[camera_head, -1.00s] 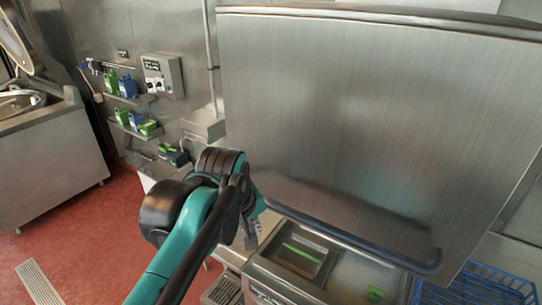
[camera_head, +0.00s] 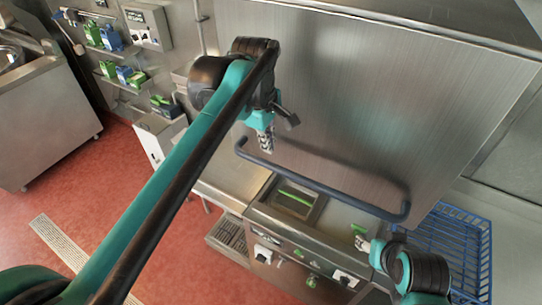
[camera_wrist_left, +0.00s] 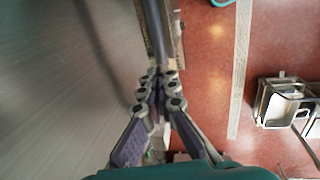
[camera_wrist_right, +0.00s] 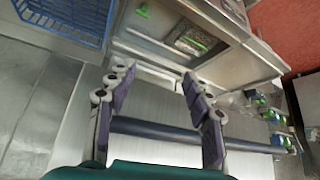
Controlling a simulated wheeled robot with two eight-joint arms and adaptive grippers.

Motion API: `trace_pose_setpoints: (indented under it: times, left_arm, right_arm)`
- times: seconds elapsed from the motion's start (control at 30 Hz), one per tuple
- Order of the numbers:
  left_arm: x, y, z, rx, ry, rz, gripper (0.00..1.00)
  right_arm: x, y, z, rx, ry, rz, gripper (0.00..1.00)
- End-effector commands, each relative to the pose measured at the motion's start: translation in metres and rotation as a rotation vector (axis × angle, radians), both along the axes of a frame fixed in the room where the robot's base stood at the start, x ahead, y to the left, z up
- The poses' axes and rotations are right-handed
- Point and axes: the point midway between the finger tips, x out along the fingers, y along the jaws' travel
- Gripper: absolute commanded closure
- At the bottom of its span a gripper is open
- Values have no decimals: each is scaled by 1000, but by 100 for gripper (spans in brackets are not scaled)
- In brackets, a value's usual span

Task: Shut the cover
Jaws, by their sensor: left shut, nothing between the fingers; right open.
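The cover (camera_head: 380,100) is a large brushed-steel panel, standing steeply tilted above a steel appliance. A dark blue bar handle (camera_head: 320,183) runs along its lower edge. My left gripper (camera_head: 267,148) is shut and empty near the handle's left end, in front of the panel. In the left wrist view, its shut fingertips (camera_wrist_left: 158,78) line up with the handle (camera_wrist_left: 156,35); contact cannot be told. My right gripper (camera_head: 362,243) is below the handle's right end. In the right wrist view, its fingers (camera_wrist_right: 155,80) are open, with the handle (camera_wrist_right: 160,133) crossing the picture between them.
Below the cover is a steel counter with an inset tray (camera_head: 296,198) and front knobs (camera_head: 345,278). A blue wire basket (camera_head: 450,240) sits at the right. Wall shelves (camera_head: 120,75) hold green and blue boxes. Red floor (camera_head: 110,190) is open at the left.

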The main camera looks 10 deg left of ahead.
Motion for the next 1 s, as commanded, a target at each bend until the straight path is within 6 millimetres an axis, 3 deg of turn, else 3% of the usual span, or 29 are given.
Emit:
trace_pose_setpoints:
  times: [0.1,0.33,1.0]
  left_arm:
    - [5,-2,-24,0,0,-1,100]
    - [11,-4,-56,0,-1,-1,100]
    - [12,-9,-75,0,-1,-3,100]
  right_arm:
    - [0,0,3,0,0,0,49]
    - [0,0,7,0,0,0,49]
    - [0,0,1,0,0,0,49]
